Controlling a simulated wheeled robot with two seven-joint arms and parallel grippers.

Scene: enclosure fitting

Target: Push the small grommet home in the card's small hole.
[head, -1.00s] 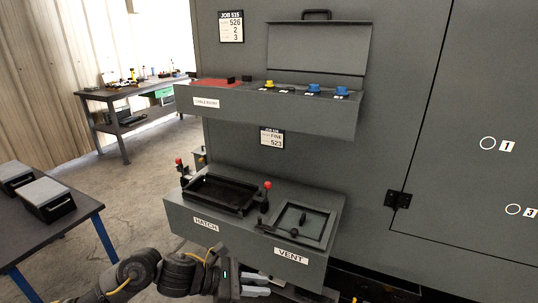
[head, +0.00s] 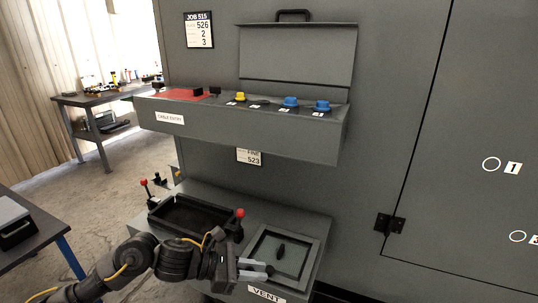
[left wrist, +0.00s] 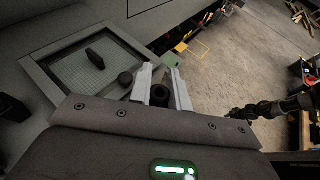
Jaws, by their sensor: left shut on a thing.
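My left gripper (head: 262,268) is in front of the vent panel at the lower middle of the head view. In the left wrist view its two pale fingers (left wrist: 161,92) are shut on a small black round piece (left wrist: 160,97), which looks like the grommet. The fingers hide part of it. The job card (head: 199,30) on the grey wall reads JOB 515 with 526, 2 and 3 below. Which one is small, I cannot tell.
The cable entry shelf (head: 240,130) juts out above, carrying a yellow piece (head: 240,97) and blue pieces (head: 290,103). A black hatch tray (head: 190,218) and the vent panel (head: 262,250) lie below. A dark jointed arm, perhaps mine (left wrist: 268,106), shows in the wrist view.

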